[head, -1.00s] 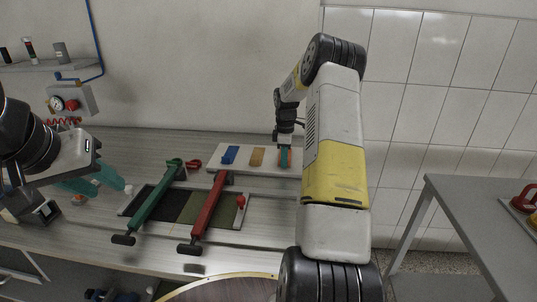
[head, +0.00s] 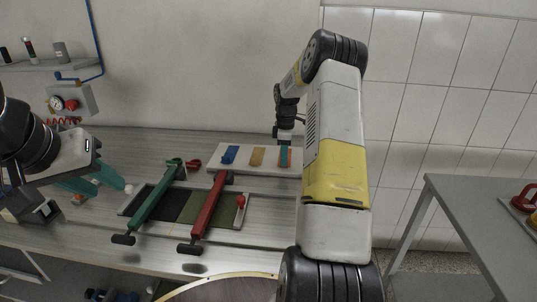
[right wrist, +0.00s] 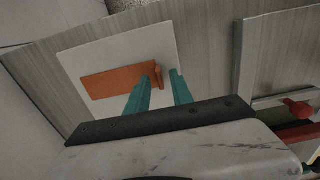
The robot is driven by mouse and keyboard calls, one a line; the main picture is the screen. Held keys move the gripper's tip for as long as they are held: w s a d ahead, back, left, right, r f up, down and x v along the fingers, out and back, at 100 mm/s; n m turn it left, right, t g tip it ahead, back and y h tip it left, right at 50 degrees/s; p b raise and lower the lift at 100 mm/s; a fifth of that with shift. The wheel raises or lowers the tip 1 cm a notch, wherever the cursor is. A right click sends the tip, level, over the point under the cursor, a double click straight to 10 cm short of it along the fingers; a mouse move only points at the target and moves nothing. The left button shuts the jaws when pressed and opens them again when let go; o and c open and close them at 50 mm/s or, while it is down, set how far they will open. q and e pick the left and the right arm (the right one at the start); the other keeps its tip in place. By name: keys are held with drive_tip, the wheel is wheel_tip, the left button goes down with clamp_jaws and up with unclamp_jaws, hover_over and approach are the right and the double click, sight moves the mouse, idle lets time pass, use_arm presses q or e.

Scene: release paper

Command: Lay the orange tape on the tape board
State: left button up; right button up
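The orange tape (right wrist: 118,82) lies flat on a white sheet or board in the right wrist view, with a small raised lip at its right end. My right gripper (right wrist: 161,77) is open, its teal fingers apart on either side of that lip. In the head view my right gripper (head: 284,157) is low over the right end of the white board (head: 243,169), covering most of the orange piece there. A blue piece (head: 230,155) and a tan piece (head: 257,157) lie left of it. My left gripper (head: 85,185) is at the far left; its finger opening is unclear.
A dark-and-olive fixture (head: 210,210) with a green handle (head: 150,208) and a red handle (head: 208,208) stands in front of the white board. Small green and red clips lie behind it. A grey side table (head: 470,215) stands at the right.

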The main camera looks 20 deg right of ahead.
drive_tip(key=s+a+r+m+t, duration=0.1)
drive_tip(key=s+a+r, duration=0.2)
drive_tip(key=r, duration=0.7)
drive_tip(key=s+a+r+m, duration=0.1)
drive_tip(key=s+a+r, duration=0.15)
drive_tip(key=r, duration=0.65)
drive_tip(key=s+a+r+m+t, duration=0.2)
drive_tip(key=s+a+r+m, duration=0.1)
drive_tip(key=s+a+r, duration=0.4)
drive_tip(key=s+a+m+t+y, duration=0.1)
drive_tip(key=s+a+m, duration=0.2)
drive_tip(key=s, duration=0.7)
drive_tip(key=s+a+f+m+t+y, duration=0.1)
drive_tip(key=s+a+m, duration=0.3)
drive_tip(key=s, duration=0.7)
drive_tip(key=shift+s+a+t, duration=0.15)
drive_tip(key=shift+s+t, duration=0.15)
drive_tip(key=shift+t, duration=0.3)
